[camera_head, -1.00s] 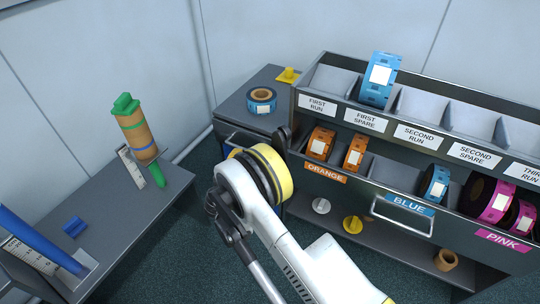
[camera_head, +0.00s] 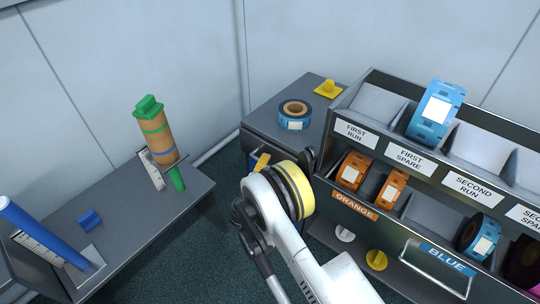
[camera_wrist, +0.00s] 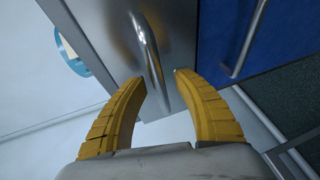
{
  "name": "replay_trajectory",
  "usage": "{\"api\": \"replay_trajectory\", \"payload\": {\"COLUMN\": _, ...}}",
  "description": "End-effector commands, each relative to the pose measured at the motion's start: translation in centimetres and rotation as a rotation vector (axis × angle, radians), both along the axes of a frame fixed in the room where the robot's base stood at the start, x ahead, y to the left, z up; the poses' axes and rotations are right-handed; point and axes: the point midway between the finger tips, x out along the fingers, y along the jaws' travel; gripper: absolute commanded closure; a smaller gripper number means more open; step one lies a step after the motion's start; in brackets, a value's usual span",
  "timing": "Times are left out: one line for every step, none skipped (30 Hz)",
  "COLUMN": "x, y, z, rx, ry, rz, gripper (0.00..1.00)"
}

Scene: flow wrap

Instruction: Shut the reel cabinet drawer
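In the wrist view a grey front (camera_wrist: 180,40) carries a curved metal handle (camera_wrist: 150,50). A blue front (camera_wrist: 280,40) beside it has its own bar handle (camera_wrist: 247,38). My gripper (camera_wrist: 158,82) has its yellow fingers spread, with the curved handle just ahead of the gap. Nothing is held. How far the drawer stands out cannot be told.
A blue reel (camera_head: 295,117) and a yellow piece (camera_head: 327,89) lie on the cabinet top. The rack (camera_head: 400,195) of reels stands close on the right. A grey bench (camera_head: 150,205) with a brown roll (camera_head: 156,134) is at left. Open floor lies between.

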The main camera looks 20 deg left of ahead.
Motion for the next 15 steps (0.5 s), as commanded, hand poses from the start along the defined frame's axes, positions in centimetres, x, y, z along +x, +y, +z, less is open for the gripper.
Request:
{"api": "replay_trajectory", "payload": {"x": -0.1, "y": 0.05, "z": -0.05, "rx": 0.0, "ry": 0.0, "rz": 0.001, "gripper": 0.64}}
{"api": "replay_trajectory", "payload": {"x": -0.11, "y": 0.06, "z": -0.07, "rx": 0.0, "ry": 0.0, "rz": 0.001, "gripper": 0.64}}
{"api": "replay_trajectory", "payload": {"x": -0.14, "y": 0.06, "z": -0.07, "rx": 0.0, "ry": 0.0, "rz": 0.001, "gripper": 0.64}}
{"api": "replay_trajectory", "payload": {"x": -0.14, "y": 0.06, "z": -0.07, "rx": 0.0, "ry": 0.0, "rz": 0.001, "gripper": 0.64}}
{"api": "replay_trajectory", "payload": {"x": -0.13, "y": 0.06, "z": -0.07, "rx": 0.0, "ry": 0.0, "rz": 0.001, "gripper": 0.64}}
{"api": "replay_trajectory", "payload": {"x": -0.12, "y": 0.05, "z": -0.06, "rx": 0.0, "ry": 0.0, "rz": 0.001, "gripper": 0.64}}
{"api": "replay_trajectory", "payload": {"x": -0.12, "y": 0.05, "z": -0.06, "rx": 0.0, "ry": 0.0, "rz": 0.0, "gripper": 0.64}}
{"api": "replay_trajectory", "payload": {"x": -0.11, "y": 0.05, "z": -0.07, "rx": 0.0, "ry": 0.0, "rz": 0.0, "gripper": 0.64}}
{"api": "replay_trajectory", "payload": {"x": -0.11, "y": 0.05, "z": -0.07, "rx": 0.0, "ry": 0.0, "rz": 0.0, "gripper": 0.68}}
{"api": "replay_trajectory", "payload": {"x": -0.11, "y": 0.04, "z": -0.07, "rx": 0.0, "ry": 0.0, "rz": 0.0, "gripper": 0.78}}
{"api": "replay_trajectory", "payload": {"x": -0.11, "y": 0.04, "z": -0.06, "rx": 0.0, "ry": 0.0, "rz": 0.0, "gripper": 0.87}}
{"api": "replay_trajectory", "payload": {"x": -0.1, "y": 0.04, "z": -0.06, "rx": 0.0, "ry": 0.0, "rz": 0.0, "gripper": 0.99}}
{"api": "replay_trajectory", "payload": {"x": -0.1, "y": 0.04, "z": -0.06, "rx": 0.0, "ry": 0.0, "rz": 0.0, "gripper": 1.0}}
{"api": "replay_trajectory", "payload": {"x": -0.1, "y": 0.04, "z": -0.06, "rx": 0.0, "ry": 0.0, "rz": 0.0, "gripper": 1.0}}
{"api": "replay_trajectory", "payload": {"x": -0.1, "y": 0.04, "z": -0.06, "rx": 0.0, "ry": 0.0, "rz": 0.0, "gripper": 1.0}}
